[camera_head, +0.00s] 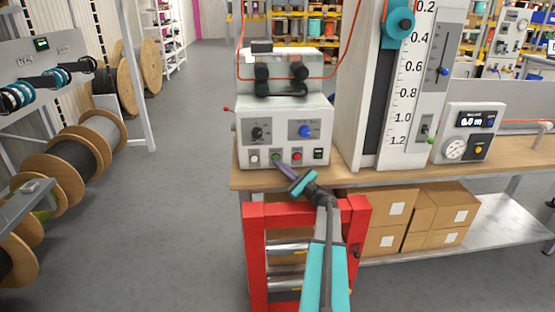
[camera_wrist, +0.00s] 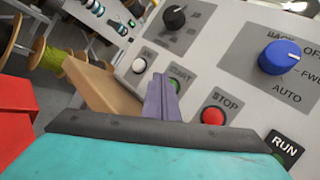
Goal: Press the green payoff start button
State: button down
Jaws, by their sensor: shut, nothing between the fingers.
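The green start button (camera_head: 276,157) sits on the lower row of the white payoff control box (camera_head: 313,125), between a white button (camera_head: 254,158) and the red stop button (camera_head: 297,156). In the wrist view the green button (camera_wrist: 174,84) is mostly hidden behind my gripper fingers, under the START label. My gripper (camera_head: 279,162) is shut and empty, its fingertips at the green button. I cannot tell whether they touch it. The red stop button (camera_wrist: 213,116) is just right of the fingers.
A black knob (camera_wrist: 175,17) and a blue selector knob (camera_wrist: 285,57) sit above the buttons. A RUN indicator (camera_wrist: 285,147) is at lower right. The box stands on a wooden bench (camera_head: 350,178) with a red step frame (camera_head: 255,245) in front. Cable reels (camera_head: 75,165) stand at left.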

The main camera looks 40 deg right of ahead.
jog(key=shift+w+d, duration=0.15)
jog(key=shift+w, duration=0.1)
jog(key=shift+w+d+r+b, duration=0.35)
jog(key=shift+w+d+r, duration=0.15)
jog(key=shift+r, duration=0.25)
dwell(2.1)
jog(key=shift+a+f+b, duration=0.1)
jog(key=shift+b, duration=0.2)
jog(key=shift+s, duration=0.1)
dwell(0.3)
jog(key=shift+s+a+f+b, duration=0.35)
jog(key=shift+s+a+f, duration=0.2)
jog(key=shift+s+a, duration=0.2)
jog(key=shift+s+a+f+b, duration=0.1)
jog(key=shift+s+a+b, duration=0.05)
jog(key=shift+s+a, duration=0.35)
jog(key=shift+s+a+b, duration=0.15)
jog(key=shift+s+a, duration=0.1)
jog(key=shift+s, duration=0.3)
dwell(1.2)
jog(key=shift+n, duration=0.4)
